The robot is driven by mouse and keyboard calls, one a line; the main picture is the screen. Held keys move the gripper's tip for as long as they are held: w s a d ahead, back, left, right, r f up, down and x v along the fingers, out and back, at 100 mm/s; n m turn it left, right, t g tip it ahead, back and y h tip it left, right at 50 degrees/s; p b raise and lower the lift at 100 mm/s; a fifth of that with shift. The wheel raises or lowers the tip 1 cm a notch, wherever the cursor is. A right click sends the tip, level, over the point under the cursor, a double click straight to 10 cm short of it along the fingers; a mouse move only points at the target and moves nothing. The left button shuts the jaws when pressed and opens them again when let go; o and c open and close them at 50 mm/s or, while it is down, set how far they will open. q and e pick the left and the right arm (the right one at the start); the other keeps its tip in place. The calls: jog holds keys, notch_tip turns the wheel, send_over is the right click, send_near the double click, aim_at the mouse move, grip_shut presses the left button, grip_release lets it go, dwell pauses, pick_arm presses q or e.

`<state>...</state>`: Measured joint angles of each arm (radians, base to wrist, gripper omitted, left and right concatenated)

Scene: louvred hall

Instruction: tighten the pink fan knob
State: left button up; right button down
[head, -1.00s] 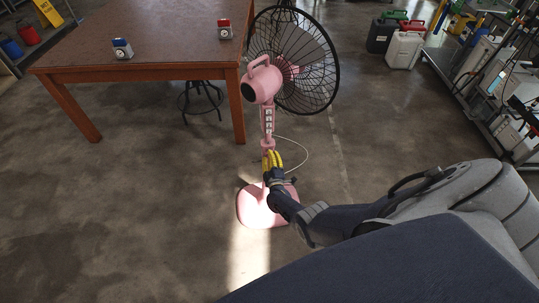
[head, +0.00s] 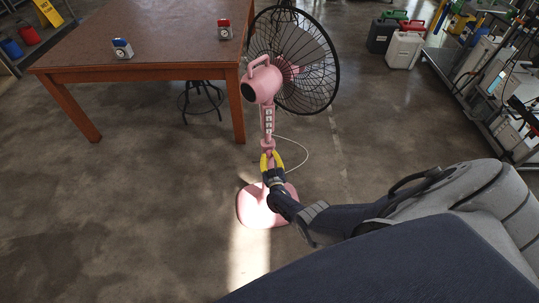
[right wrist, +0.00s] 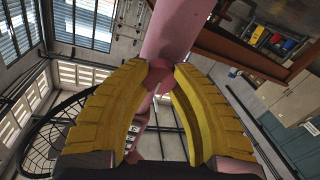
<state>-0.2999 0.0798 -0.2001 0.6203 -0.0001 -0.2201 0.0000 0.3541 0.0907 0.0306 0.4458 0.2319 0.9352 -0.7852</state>
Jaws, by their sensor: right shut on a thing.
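The pink fan (head: 262,86) stands upright on the floor, its dark wire cage towards the right and its round pink base (head: 262,208) below. In the right wrist view the pink pole (right wrist: 182,28) rises above my fingers. My right gripper (head: 271,155) has its yellow fingers at the pole, just below the button panel. In the right wrist view the fingertips (right wrist: 160,68) are closed on the small pink knob (right wrist: 159,78), which they partly hide. The knob cannot be made out clearly in the head view. My left gripper is not in view.
A brown table (head: 150,42) stands behind and left of the fan, with a blue timer (head: 122,49) and a red one (head: 224,29) on it. A stool (head: 201,100) is under it. A pale cable (head: 305,150) curves on the floor. Canisters and a loaded shelf are at right.

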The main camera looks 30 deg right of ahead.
jog(key=c, duration=1.1)
grip_release()
jog(key=shift+v, duration=3.5)
jog(key=v, duration=1.2)
jog(key=s+a+f+n+g+y, duration=0.3)
jog(key=s+a+f+g+y, duration=0.1)
jog(key=s+f, duration=0.75)
jog(key=s+a+f+n+g+y, duration=0.3)
jog(key=s+a+f, duration=0.1)
jog(key=s+f, duration=0.7)
jog(key=s+f+g, duration=0.2)
jog(key=s+f, duration=0.1)
jog(key=s, duration=0.4)
jog(key=s+f+g, duration=0.3)
jog(key=s+f, duration=0.1)
jog(key=s, duration=0.3)
jog(key=s+d+f+m+g, duration=0.1)
jog(key=s+f+g, duration=0.2)
jog(key=s, duration=0.4)
jog(key=shift+s+f, duration=0.3)
jog(key=shift+f, duration=0.05)
